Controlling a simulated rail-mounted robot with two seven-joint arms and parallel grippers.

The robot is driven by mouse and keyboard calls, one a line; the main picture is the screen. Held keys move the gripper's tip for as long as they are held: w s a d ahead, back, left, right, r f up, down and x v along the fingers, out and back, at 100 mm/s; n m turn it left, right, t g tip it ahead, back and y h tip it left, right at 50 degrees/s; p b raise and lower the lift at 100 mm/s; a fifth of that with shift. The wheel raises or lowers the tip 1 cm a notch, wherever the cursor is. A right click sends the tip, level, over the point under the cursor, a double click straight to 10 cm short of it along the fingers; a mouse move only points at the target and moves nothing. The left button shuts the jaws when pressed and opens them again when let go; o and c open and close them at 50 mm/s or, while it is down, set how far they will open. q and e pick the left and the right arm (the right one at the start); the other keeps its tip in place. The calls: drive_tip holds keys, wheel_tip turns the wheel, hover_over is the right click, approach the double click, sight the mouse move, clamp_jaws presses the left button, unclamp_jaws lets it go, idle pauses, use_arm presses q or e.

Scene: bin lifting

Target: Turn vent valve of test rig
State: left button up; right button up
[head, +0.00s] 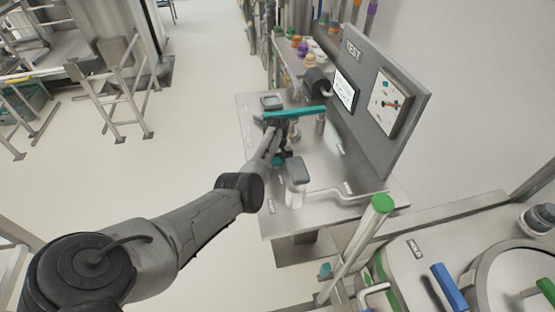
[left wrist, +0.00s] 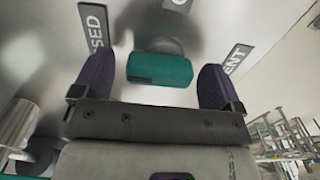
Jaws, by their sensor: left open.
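The test rig (head: 345,165) is a steel bench with a grey upright panel marked TEST. A teal bar (head: 300,112) shows above the bench beside my left gripper (head: 278,122). In the left wrist view, a teal handle (left wrist: 160,69) sits between the two purple fingers of my open left gripper (left wrist: 155,85), with gaps on both sides. Whether the teal bar and the handle are one part, I cannot tell. My right gripper is not in view.
A white cup-like jar with a grey lid (head: 297,182) and a bent pipe (head: 345,195) stand at the bench's near side. A green-capped post (head: 382,204) and a steel vessel are at lower right.

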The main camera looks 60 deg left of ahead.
use_arm(q)
drive_tip(key=c, duration=0.9)
drive_tip(key=shift+c, duration=0.2)
